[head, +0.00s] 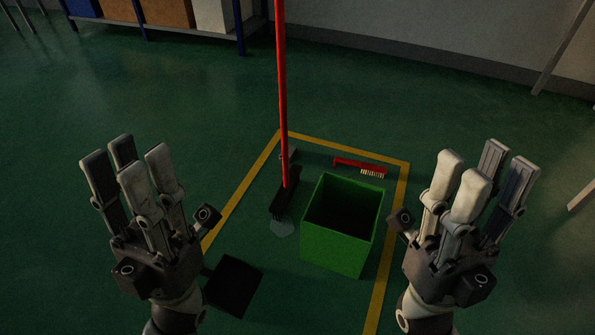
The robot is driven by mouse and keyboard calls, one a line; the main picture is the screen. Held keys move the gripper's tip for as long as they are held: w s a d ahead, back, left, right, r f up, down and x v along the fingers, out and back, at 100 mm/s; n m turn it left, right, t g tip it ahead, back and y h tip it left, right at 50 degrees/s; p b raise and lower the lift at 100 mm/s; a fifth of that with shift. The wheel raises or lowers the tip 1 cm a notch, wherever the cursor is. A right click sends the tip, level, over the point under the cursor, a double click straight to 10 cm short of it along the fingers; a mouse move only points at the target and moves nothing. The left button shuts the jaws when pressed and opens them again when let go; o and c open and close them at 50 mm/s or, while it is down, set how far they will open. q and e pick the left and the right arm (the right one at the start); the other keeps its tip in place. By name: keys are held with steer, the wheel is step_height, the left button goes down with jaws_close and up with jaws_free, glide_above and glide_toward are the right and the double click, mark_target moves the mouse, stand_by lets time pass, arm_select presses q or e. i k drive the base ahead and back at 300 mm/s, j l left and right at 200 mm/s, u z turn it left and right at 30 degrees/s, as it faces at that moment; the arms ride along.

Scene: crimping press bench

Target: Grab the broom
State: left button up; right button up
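The broom has a long red handle (282,95) that stands almost upright, and a dark brush head (286,200) near the floor, left of a green bin. My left gripper (134,170) is open and empty, fingers pointing up, to the left of the broom. My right gripper (484,175) is open and empty, fingers pointing up, to the right of the bin. Both grippers are apart from the broom. The top of the handle is cut off by the upper edge of the head view.
The open green bin (336,249) stands inside a yellow floor marking (240,190). A red hand brush (358,165) is behind it. A dark flat square (233,286) lies near my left gripper. A shelf with boxes (168,12) is at the back left. The green floor on the left is mostly clear.

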mark_target(291, 176)
steer(key=i+l+u, duration=0.55)
steer(key=l+u, duration=0.25)
steer(key=u, duration=0.8)
